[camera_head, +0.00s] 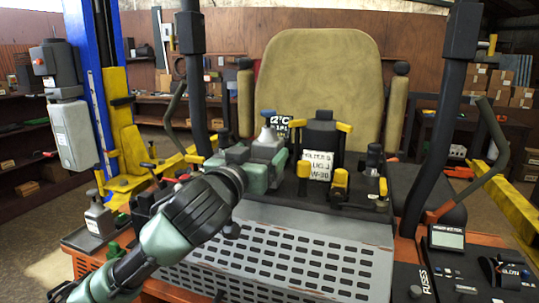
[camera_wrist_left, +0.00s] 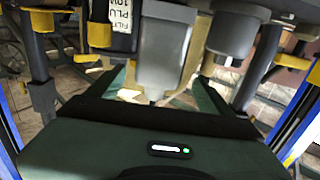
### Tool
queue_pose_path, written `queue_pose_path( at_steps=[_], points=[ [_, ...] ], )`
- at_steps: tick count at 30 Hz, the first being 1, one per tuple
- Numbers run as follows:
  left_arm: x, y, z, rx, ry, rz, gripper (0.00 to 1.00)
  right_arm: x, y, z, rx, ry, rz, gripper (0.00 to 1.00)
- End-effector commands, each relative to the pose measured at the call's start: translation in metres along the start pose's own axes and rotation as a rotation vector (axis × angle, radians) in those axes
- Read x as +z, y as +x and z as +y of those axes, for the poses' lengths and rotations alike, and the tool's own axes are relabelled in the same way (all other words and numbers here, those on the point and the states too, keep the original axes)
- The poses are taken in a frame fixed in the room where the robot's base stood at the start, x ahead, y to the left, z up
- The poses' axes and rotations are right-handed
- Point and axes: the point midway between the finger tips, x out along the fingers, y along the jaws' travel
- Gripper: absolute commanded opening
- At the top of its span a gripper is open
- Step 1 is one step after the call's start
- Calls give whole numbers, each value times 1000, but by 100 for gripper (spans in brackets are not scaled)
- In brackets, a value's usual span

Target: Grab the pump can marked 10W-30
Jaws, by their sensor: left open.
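My left gripper (camera_head: 267,166) is open around a grey can with a blue top (camera_head: 268,140), on the console before the seat. In the left wrist view a grey can (camera_wrist_left: 166,50) stands between the spread fingers of the left gripper (camera_wrist_left: 160,92); I cannot tell whether they touch it. No 10W-30 marking shows on this can. A white card (camera_head: 319,164) reading filter, plug and what looks like 10W-30 stands to its right; part of the card (camera_wrist_left: 121,12) shows in the left wrist view. My right gripper is not in view.
Another grey can (camera_head: 98,215) stands at the left. Yellow-capped levers (camera_head: 340,185) and a dark knob (camera_head: 375,158) stand right of the card. A perforated grey plate (camera_head: 285,255) lies in front, and the tan seat (camera_head: 315,85) rises behind.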

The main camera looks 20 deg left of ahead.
Motion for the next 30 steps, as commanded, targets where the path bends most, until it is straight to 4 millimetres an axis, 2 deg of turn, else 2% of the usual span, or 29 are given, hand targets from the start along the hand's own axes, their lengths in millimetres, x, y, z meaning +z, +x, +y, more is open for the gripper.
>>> queue_pose_path(
  at_steps=[4,9,13,17,18,24,27,30],
  points=[
    [-1,23,0,-2,2,-4,82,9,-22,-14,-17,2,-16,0],
    [3,44,0,-2,0,-2,82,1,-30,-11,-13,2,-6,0],
    [5,48,0,0,0,-1,82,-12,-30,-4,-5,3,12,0],
    [5,47,0,0,0,0,82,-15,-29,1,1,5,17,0],
    [5,47,0,0,0,0,79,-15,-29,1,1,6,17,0],
    [5,47,0,0,0,-1,23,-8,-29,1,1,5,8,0],
    [5,47,0,0,0,-1,0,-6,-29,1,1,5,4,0],
    [1,47,0,0,-1,8,0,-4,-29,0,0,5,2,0]
  ],
)
